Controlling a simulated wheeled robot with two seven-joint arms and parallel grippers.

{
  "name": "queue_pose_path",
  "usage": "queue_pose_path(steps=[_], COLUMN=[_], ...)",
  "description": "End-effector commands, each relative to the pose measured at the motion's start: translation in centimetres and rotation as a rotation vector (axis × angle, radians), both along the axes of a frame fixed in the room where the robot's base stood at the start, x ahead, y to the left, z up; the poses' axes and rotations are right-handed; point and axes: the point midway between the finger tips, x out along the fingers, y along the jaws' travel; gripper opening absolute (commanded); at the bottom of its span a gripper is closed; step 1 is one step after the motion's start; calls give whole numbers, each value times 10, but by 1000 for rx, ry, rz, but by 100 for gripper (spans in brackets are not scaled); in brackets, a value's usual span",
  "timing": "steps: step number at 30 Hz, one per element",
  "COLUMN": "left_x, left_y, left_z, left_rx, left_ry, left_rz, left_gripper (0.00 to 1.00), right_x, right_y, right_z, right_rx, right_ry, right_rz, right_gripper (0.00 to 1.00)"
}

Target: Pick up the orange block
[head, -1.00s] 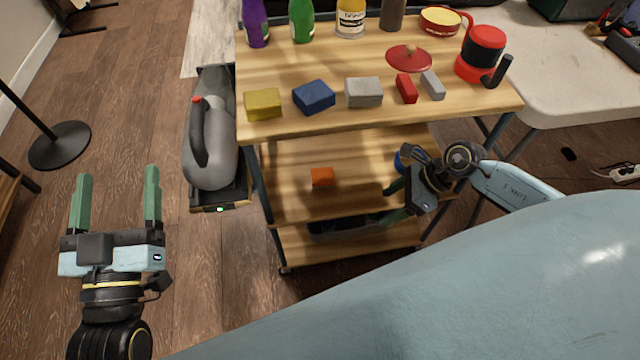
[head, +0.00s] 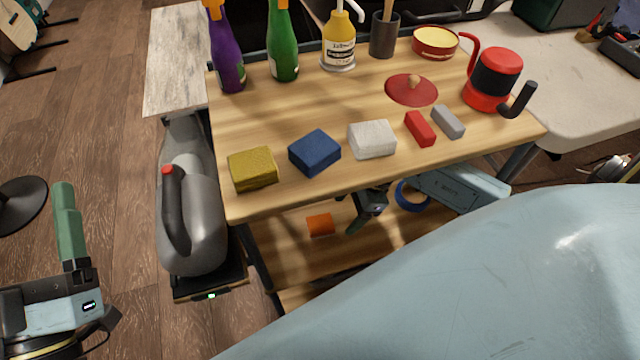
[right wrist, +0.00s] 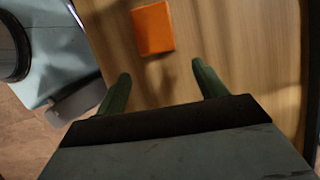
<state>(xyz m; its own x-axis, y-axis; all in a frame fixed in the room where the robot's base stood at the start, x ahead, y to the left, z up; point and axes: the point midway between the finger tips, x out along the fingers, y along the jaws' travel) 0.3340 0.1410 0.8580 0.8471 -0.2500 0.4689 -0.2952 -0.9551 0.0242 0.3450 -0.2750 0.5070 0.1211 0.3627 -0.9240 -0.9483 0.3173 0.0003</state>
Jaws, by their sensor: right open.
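The orange block (head: 320,224) lies on the middle shelf of the wooden cart, below the top shelf's front edge. It also shows at the top of the right wrist view (right wrist: 153,28). My right gripper (head: 356,222) is under the top shelf, to the right of the block and apart from it; the top shelf hides part of it. In the right wrist view its green fingers (right wrist: 160,72) are spread and empty, with the block beyond the tips, roughly in line with the gap.
The cart's top shelf (head: 300,110) overhangs the block. It carries yellow, blue, white, red and grey blocks, bottles, a red lid and a red-black mug. A grey canister (head: 190,220) stands left of the cart.

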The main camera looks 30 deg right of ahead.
Motion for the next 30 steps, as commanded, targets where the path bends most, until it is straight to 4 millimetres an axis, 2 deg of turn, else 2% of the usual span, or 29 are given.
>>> queue_pose_path(steps=[5,11,15,21,30], left_x=[0,-1,-10,-23,-28], left_y=[0,0,3,6,8], left_z=[0,0,8,17,22], left_rx=[-1,-6,-45,-88,-102], left_ry=[-2,-19,-153,-294,-342], left_rz=[0,0,2,2,2], left_gripper=[75,75,75,75,75], right_x=[4,16,16,18,18], right_y=[11,47,49,53,54], right_z=[0,1,-15,-26,-28], right_rx=[1,7,1,0,0], right_ry=[-2,-3,0,0,0], right_rz=[1,1,-1,-1,-1], right_gripper=[71,71,71,71,71])
